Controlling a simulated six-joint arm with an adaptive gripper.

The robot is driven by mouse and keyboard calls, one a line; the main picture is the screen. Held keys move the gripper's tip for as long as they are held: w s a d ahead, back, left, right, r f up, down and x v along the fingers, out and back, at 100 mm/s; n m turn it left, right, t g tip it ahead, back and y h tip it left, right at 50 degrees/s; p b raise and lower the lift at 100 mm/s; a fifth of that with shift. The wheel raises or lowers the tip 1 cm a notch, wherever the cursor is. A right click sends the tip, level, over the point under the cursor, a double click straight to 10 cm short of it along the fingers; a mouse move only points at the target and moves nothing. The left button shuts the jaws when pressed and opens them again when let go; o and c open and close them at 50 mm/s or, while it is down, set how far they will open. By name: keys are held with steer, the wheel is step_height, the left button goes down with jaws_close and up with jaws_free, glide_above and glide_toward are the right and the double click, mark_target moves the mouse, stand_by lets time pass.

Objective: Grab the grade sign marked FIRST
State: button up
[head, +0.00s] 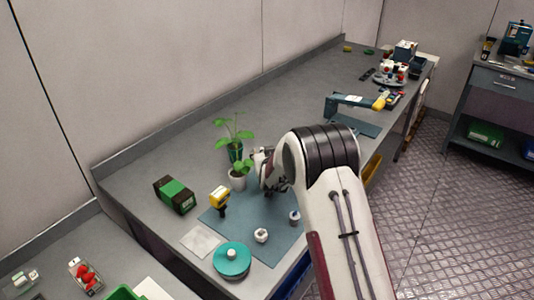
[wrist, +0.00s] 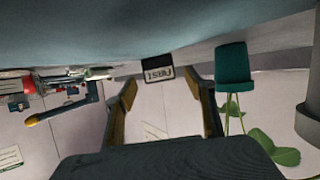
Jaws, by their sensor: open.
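In the wrist view a small sign (wrist: 158,74) with a pale face, dark edging and upside-down lettering stands on the bench, which shows at the top of this inverted picture. The lettering is small but looks like FIRST. My gripper (wrist: 162,83) is open, with one finger on each side of the sign in the picture. The sign appears beyond the fingertips, with nothing held between them. In the head view my gripper (head: 267,172) is low over the bench by the potted plants, largely hidden by my arm, and the sign cannot be made out.
A dark green pot (wrist: 234,62) with a plant stands close beside the fingers. In the head view a white pot (head: 238,180) is just left of my gripper.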

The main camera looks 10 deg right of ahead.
steer(key=shift+w+f, duration=0.2)
steer(key=shift+w, duration=0.3)
steer(key=shift+c, duration=0.3)
steer(key=c, duration=1)
